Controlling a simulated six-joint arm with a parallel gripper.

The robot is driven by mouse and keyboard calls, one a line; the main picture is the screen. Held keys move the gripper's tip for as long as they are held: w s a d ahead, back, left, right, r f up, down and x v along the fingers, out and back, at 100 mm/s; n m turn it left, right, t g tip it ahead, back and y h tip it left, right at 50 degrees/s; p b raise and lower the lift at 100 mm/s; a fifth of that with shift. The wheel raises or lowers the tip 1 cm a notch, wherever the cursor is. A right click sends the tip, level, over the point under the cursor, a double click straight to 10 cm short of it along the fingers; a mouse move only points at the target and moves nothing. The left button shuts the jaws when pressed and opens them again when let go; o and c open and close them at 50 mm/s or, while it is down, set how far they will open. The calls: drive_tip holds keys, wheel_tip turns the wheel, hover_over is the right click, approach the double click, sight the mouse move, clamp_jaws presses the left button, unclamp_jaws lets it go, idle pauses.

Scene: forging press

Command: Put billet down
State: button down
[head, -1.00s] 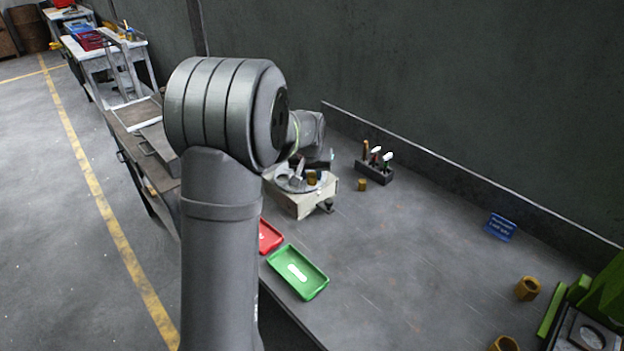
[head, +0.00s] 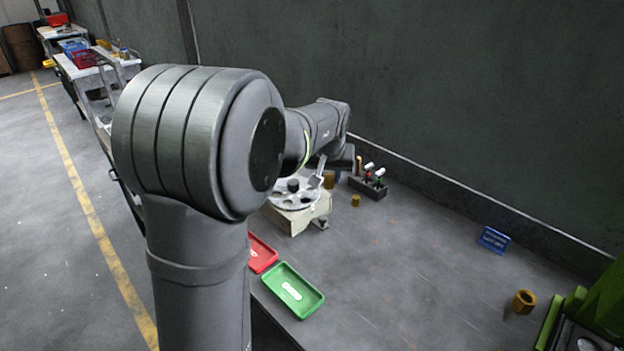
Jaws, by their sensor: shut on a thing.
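My gripper (head: 322,172) is above the right side of the pale block with the round slotted disc (head: 292,200). A brass-coloured billet (head: 329,180) shows at its fingertips, and the gripper is shut on it. The arm's end partly hides the fingers. The billet appears clear of the disc, but the exact gap is hard to tell. A small dark piece (head: 293,185) is on the disc. Another small brass-coloured billet (head: 355,201) stands on the bench to the right, in front of the dark tool rack.
The dark rack (head: 368,187) holds upright tools close to the gripper's right. A red tray (head: 261,254) and a green tray (head: 293,291) lie at the bench's front edge. A blue sign (head: 494,240), a brass ring (head: 524,301) and green machinery (head: 606,303) are right. The middle bench is clear.

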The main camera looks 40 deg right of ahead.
drive_tip(key=s+a+f+n+y, duration=0.1)
drive_tip(key=s+a+f+n, duration=0.15)
drive_tip(key=a, duration=0.55)
drive_tip(key=s+a+f+n, duration=0.1)
drive_tip(key=s+a+f, duration=0.15)
drive_tip(key=a, duration=0.55)
drive_tip(key=shift+n+t+y, duration=0.25)
drive_tip(key=shift+t+y, duration=0.05)
drive_tip(key=w+a+f, duration=0.1)
drive_tip(key=w+f, duration=0.1)
drive_tip(key=w, duration=0.1)
drive_tip(key=w+a+f, duration=0.2)
drive_tip(key=w, duration=0.1)
drive_tip(key=w+a+f, duration=0.1)
drive_tip(key=w+f, duration=0.1)
drive_tip(key=w, duration=0.2)
drive_tip(key=shift+a+f, duration=0.15)
drive_tip(key=shift+f, duration=0.1)
drive_tip(key=shift+w+a+f, duration=0.1)
drive_tip(key=shift+w+f, duration=0.05)
drive_tip(key=shift+f, duration=1.95)
drive_tip(key=shift+f, duration=0.1)
